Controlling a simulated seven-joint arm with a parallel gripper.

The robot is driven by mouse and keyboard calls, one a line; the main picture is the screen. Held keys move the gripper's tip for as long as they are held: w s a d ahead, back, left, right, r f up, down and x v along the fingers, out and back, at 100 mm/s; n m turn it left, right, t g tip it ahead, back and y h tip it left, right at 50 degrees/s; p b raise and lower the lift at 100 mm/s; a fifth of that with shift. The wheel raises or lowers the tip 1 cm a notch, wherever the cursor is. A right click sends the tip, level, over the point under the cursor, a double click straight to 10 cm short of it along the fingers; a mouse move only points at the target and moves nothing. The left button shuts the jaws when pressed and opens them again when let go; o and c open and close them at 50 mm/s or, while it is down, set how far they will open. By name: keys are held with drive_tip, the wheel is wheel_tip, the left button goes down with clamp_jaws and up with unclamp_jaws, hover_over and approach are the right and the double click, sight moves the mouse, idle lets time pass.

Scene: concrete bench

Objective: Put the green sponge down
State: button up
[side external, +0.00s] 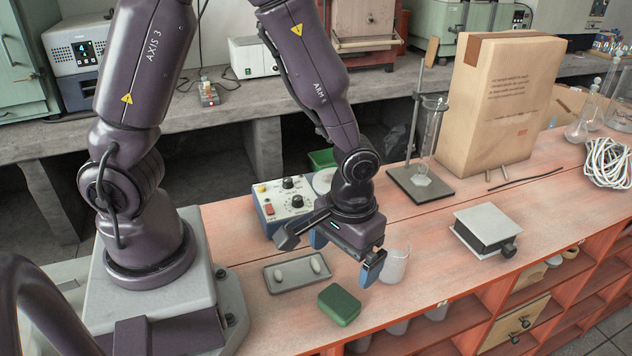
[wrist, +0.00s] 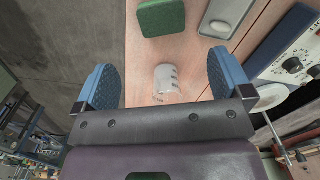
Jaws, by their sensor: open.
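The green sponge (side external: 339,304) lies flat on the reddish bench top near its front edge, just right of a grey tray. It also shows at the top of the wrist view (wrist: 161,17). My gripper (side external: 345,258) is open, with its blue-padded fingers spread and nothing between them. It hangs above the bench, behind the sponge and apart from it. In the wrist view the open fingers (wrist: 155,82) stand either side of a clear beaker (wrist: 167,79), which is on the bench below.
The grey tray (side external: 275,286) holds two pale oval pieces. A control box (side external: 285,205) with knobs stands behind it. The beaker (side external: 396,266) is close right of my gripper. A grey box (side external: 487,231), a cardboard package (side external: 500,105) and a stand (side external: 420,187) are farther right.

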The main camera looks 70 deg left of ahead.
drive_tip(key=s+a+r+m+t, duration=0.1)
drive_tip(key=s+a+r+t, duration=0.1)
drive_tip(key=r, duration=0.5)
drive_tip(key=s+a+r+m+t, duration=0.2)
drive_tip(key=s+r, duration=0.1)
drive_tip(key=r, duration=0.5)
drive_tip(key=s+a+r+m+t, duration=0.1)
drive_tip(key=s+a+r+t, duration=0.1)
drive_tip(key=r, duration=0.5)
drive_tip(key=shift+s+a+r, duration=0.3)
drive_tip(key=shift+a+r, duration=0.05)
drive_tip(key=shift+a, duration=0.05)
drive_tip(key=c, duration=0.3)
